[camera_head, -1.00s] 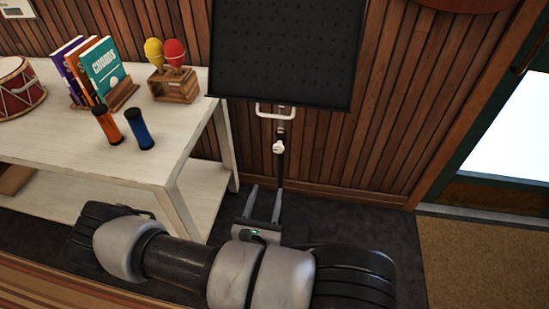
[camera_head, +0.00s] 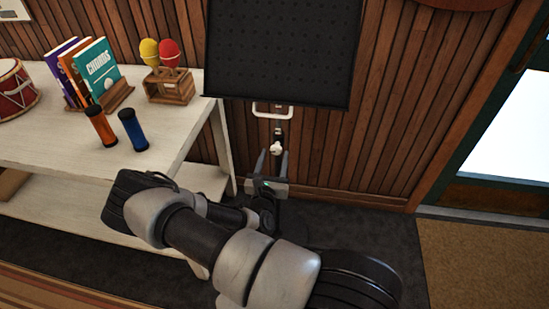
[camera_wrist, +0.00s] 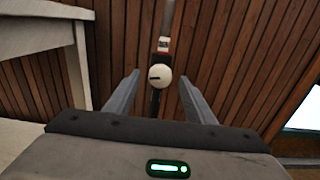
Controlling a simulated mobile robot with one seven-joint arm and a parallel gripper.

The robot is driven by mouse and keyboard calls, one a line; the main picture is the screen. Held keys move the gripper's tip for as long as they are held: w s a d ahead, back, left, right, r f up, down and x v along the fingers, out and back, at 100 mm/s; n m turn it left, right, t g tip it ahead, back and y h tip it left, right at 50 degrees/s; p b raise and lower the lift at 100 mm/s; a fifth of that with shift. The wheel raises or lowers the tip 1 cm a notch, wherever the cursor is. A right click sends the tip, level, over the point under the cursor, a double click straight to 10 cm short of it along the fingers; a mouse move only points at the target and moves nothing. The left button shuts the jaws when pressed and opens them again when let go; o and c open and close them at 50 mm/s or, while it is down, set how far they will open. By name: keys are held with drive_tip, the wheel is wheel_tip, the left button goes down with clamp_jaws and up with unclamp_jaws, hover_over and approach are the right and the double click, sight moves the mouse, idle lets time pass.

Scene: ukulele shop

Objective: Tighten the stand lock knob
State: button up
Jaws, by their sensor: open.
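The stand lock knob (camera_head: 277,148) is a small white knob on the dark post of the stand, below the black perforated stand panel (camera_head: 285,50) and its white handle (camera_head: 272,112). In the wrist view the knob (camera_wrist: 160,77) looks round and pale with a dark slot, and lies between the two fingertips in the picture. My gripper (camera_head: 272,160) is open and empty, with its fingers pointing up toward the knob. In the wrist view my gripper (camera_wrist: 159,88) shows both fingers apart, with no contact on the knob visible. The lower post is hidden behind my gripper.
A white table (camera_head: 170,130) stands at the left with books (camera_head: 100,70), maracas (camera_head: 160,55), two shakers (camera_head: 132,130) and a drum (camera_head: 15,90). The wood-slat wall (camera_head: 390,110) is behind the stand. Dark floor lies open at the right, near a doormat (camera_head: 480,260).

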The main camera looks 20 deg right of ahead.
drive_tip(key=shift+w+d, duration=0.25)
drive_tip(key=shift+w, duration=0.1)
drive_tip(key=shift+c, duration=0.4)
drive_tip(key=c, duration=1)
